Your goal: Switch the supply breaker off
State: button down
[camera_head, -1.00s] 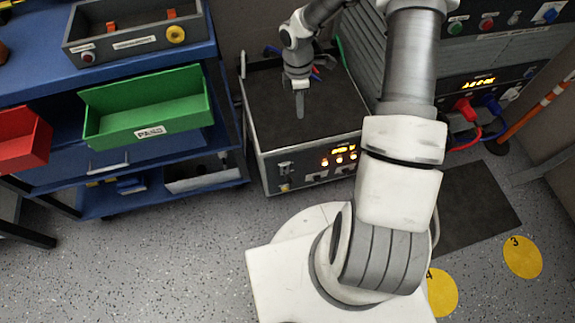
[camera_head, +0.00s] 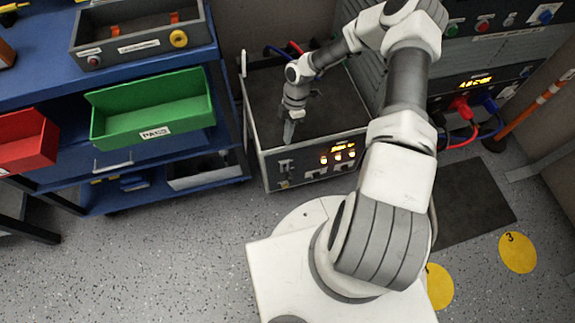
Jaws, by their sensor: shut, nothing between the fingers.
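A small switch (camera_head: 284,165), which looks like the breaker, sits at the left of that panel. Whether its lever is up or down is too small to tell. My gripper (camera_head: 288,140) is shut and empty, pointing down at the box's front top edge, just above the switch. It appears apart from the switch, but the exact gap cannot be told.
The panel has lit orange displays (camera_head: 338,150). A blue cart (camera_head: 60,75) with a green bin (camera_head: 150,120) and a red bin (camera_head: 25,145) stands left. A rack (camera_head: 470,65) with red and blue cables stands right.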

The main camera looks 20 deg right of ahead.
jog(key=b, duration=0.3)
send_near(286, 175)
jog(key=shift+w+a+f, duration=0.7)
jog(key=shift+a+f, duration=0.15)
jog(key=shift+a, duration=0.05)
jog(key=f, duration=0.1)
jog(key=s+f, duration=0.1)
jog(key=f, duration=0.1)
jog(key=shift+s+d, duration=0.2)
jog(key=shift+s, duration=0.15)
jog(key=shift+s+d+f, duration=0.1)
jog(key=shift+s+f, duration=0.2)
jog(key=shift+f, duration=0.1)
jog(key=shift+s+d+b, duration=0.15)
jog(key=shift+b, duration=0.15)
jog(key=shift+s+f+t, duration=0.1)
jog(key=shift+t, duration=0.2)
